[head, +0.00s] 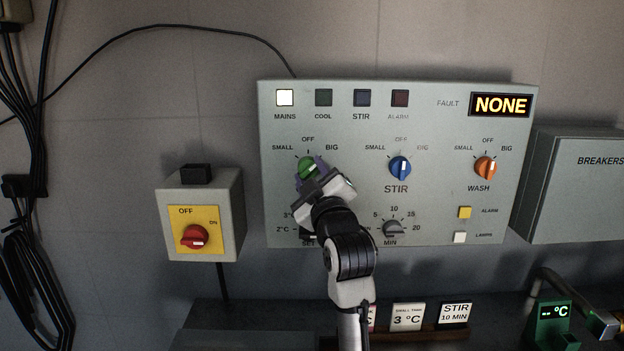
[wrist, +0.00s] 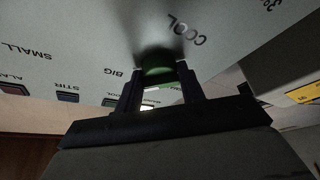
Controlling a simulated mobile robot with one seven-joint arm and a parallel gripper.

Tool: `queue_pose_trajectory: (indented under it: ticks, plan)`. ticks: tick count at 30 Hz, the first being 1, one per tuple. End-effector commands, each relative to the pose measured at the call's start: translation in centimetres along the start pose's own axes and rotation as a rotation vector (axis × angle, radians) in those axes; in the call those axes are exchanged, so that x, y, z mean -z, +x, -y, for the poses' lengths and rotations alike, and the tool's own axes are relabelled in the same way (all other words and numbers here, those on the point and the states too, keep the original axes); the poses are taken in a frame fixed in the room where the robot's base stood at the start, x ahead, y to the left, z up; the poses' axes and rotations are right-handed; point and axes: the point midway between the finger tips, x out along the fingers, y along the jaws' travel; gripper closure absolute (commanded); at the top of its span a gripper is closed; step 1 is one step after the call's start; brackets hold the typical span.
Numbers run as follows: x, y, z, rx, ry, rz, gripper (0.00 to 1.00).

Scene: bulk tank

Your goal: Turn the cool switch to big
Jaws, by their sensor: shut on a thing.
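The cool switch is a green round knob (head: 306,165) at the left of the grey control panel (head: 430,110), with SMALL, OFF and BIG marked around it. My gripper (head: 313,175) is shut on this knob and covers its lower right part. In the wrist view the green knob (wrist: 158,73) sits between the two fingertips (wrist: 160,80), against the panel face. The word COOL shows beyond it and BIG to its left. The knob's pointer is mostly hidden, so I cannot tell its exact setting. The COOL lamp (head: 323,97) is dark.
The blue STIR knob (head: 400,168) and orange WASH knob (head: 485,168) are to the right. A grey MIN dial (head: 393,229) is close to my wrist. A red-handled switch box (head: 195,237) is at the left. The MAINS lamp (head: 285,97) is lit, and the fault display (head: 500,105) reads NONE.

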Motion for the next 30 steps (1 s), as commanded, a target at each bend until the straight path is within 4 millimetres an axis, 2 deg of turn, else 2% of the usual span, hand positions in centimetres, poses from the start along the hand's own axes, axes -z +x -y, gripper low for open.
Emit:
queue_pose_trajectory:
  ticks: [6,21,22,26,30]
  plan:
    - [-0.04,0.00,0.17,-0.022,0.057,0.001,0.84]
    - [-0.06,-0.01,0.11,-0.029,0.072,0.001,0.84]
    - [-0.05,-0.01,0.11,-0.029,0.073,0.001,0.59]
    - [-0.04,-0.01,0.10,-0.029,0.072,0.001,0.42]
    - [-0.03,0.00,0.09,-0.029,0.071,0.001,0.40]
